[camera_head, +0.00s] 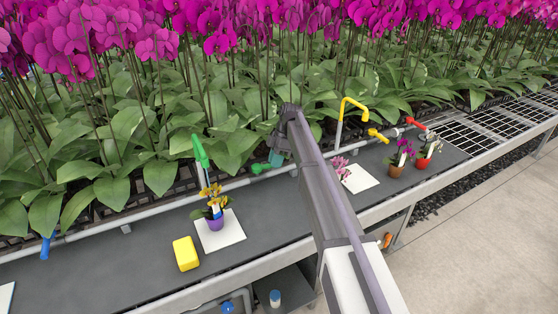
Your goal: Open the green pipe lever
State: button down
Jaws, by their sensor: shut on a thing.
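The green pipe lever (261,168) is on the grey pipe along the bench, right of the upright green tap (201,150). My gripper (275,158) is down at the pipe, at the right end of the green lever, and is shut on it. My arm comes in from the lower right and hides part of the pipe. The fingertips are small in the picture, and the lever's exact angle is hard to tell.
A yellow tap (350,103), yellow lever (378,135) and red lever (415,124) are to the right, a blue lever (46,246) far left. A potted orchid (215,224) on a white mat (231,237) and a yellow block (186,254) stand in front. Dense orchids rise behind.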

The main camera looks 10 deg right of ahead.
jog(key=shift+w, duration=0.1)
jog(key=c, duration=1)
grip_release()
jog(key=shift+c, duration=0.2)
jog(key=p+v, duration=0.9)
jog(key=v, duration=0.2)
jog(key=shift+p, duration=0.4)
jog(key=shift+f, duration=0.1)
